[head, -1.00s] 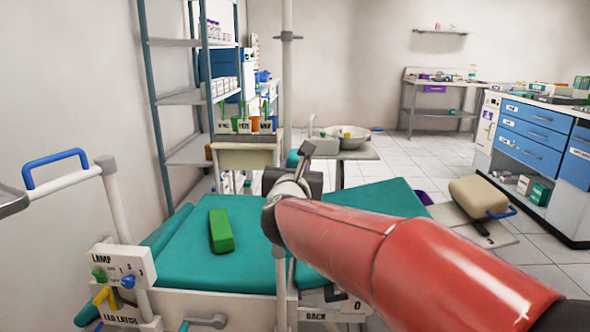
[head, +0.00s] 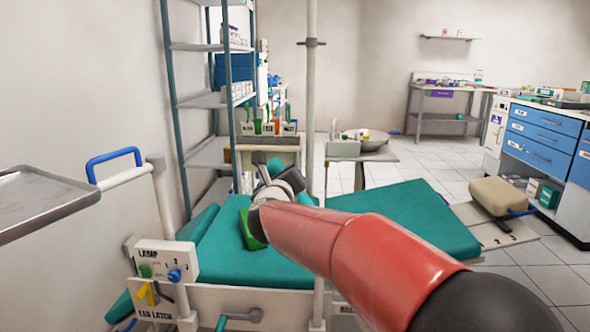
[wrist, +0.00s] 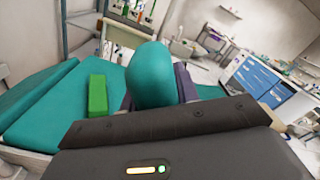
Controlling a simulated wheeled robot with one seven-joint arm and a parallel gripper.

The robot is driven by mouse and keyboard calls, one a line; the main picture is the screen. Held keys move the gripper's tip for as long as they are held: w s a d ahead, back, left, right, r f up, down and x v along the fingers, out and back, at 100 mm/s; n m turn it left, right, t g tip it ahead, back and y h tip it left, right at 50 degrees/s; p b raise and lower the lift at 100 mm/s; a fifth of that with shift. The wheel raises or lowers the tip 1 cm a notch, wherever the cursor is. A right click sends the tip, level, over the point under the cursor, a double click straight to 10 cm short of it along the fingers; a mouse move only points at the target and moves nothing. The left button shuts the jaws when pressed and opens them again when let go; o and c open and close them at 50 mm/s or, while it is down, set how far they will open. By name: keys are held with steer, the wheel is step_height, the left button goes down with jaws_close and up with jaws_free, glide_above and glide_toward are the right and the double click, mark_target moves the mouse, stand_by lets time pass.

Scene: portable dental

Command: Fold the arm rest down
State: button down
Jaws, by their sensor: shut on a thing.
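The arm rest (wrist: 150,76) is a rounded teal pad. In the wrist view it stands up between the two dark fingers of my gripper (wrist: 155,92), which is shut on it. In the head view my gripper (head: 284,182) is above the teal chair (head: 350,260), and only a small teal bit of the arm rest (head: 275,166) shows behind it. The rest of the pad and its hinge are hidden by my gripper and red arm.
A green block (head: 247,230) lies on the chair, left of my gripper. A white pole (head: 313,110) rises close by. A labelled lever panel (head: 165,262) and a metal tray (head: 40,200) are at left. A beige cushion (head: 497,196) is at right.

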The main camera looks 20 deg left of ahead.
steer(key=s+a+f+n+b, duration=0.1)
steer(key=a+f+n, duration=0.3)
steer(key=f, duration=0.3)
steer(key=s+a+f+n+b, duration=0.1)
steer(key=a+f+n+b, duration=0.1)
steer(key=a+f+n, duration=0.3)
steer(key=shift+s+f+n, duration=0.15)
steer(key=shift+f+n, duration=0.95)
steer(key=shift+f, duration=0.3)
steer(key=c, duration=1.2)
jaws_free()
steer(key=shift+o, duration=0.8)
steer(key=b+v, duration=0.1)
steer(key=v, duration=0.6)
steer(key=shift+s+d+b, duration=0.15)
steer(key=shift+s+b, duration=0.15)
steer(key=shift+s, duration=0.1)
